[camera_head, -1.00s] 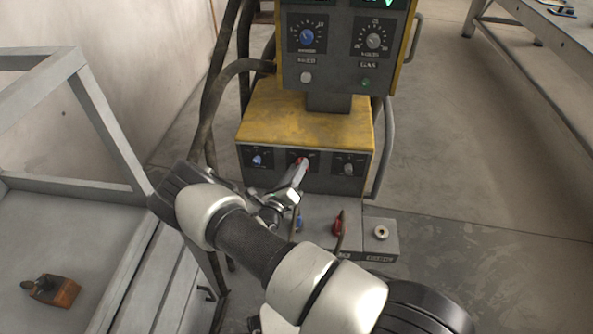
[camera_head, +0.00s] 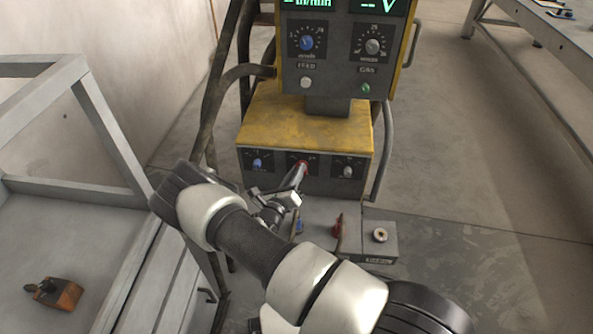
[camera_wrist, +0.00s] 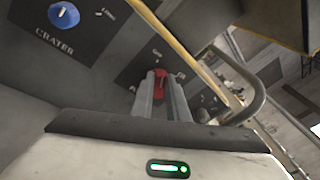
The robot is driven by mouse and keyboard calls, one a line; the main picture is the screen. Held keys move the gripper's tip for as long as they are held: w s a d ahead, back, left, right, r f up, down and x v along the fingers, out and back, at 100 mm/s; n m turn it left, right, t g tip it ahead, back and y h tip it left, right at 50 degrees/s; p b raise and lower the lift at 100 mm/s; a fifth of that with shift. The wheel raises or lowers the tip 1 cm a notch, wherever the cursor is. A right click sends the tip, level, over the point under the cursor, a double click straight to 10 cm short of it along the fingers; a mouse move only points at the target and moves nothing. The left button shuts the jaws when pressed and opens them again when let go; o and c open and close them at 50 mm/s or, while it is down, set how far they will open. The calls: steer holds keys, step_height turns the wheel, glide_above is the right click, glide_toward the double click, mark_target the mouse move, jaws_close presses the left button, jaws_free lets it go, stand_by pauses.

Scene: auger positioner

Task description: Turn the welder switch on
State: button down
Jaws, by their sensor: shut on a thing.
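The welder is a dark grey machine with a yellow top (camera_head: 300,120). Its lower front panel has a red switch (camera_wrist: 160,80) between a blue knob (camera_head: 257,163) and a grey knob (camera_head: 347,172). My gripper (camera_head: 301,168) reaches this panel at the middle. In the wrist view my gripper (camera_wrist: 160,78) has its two fingers around the red switch, shut on it. The fingers hide part of the switch. In the head view only a bit of red shows at the fingertips.
An upper control box (camera_head: 340,60) has lit green displays, a blue knob and a grey knob. Dark cables (camera_head: 217,90) hang at its left. A grey frame table (camera_head: 70,215) stands at the left with an orange-brown block (camera_head: 62,293) on it.

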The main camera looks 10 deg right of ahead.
steer(key=shift+s+d+r+m+g+y+p, duration=0.1)
steer(key=shift+d+m+y+p, duration=0.5)
steer(key=shift+m+p, duration=1.55)
steer(key=shift+s+d+r+m+g+y+p, duration=0.15)
steer(key=shift+m+y+p, duration=1)
steer(key=shift+m+p, duration=0.95)
steer(key=shift+s+d+r+m+g+y+p, duration=0.2)
steer(key=shift+m+y+p, duration=0.65)
steer(key=shift+m+p, duration=1.3)
steer(key=shift+w+f+m, duration=0.1)
steer(key=shift+f+m, duration=0.1)
steer(key=shift+m, duration=0.2)
steer(key=c, duration=1.7)
jaws_free()
steer(key=v, duration=1.1)
steer(key=p+v, duration=0.1)
steer(key=v, duration=0.5)
steer(key=shift+s+f, duration=0.2)
steer(key=shift+s, duration=0.15)
steer(key=shift+d, duration=0.1)
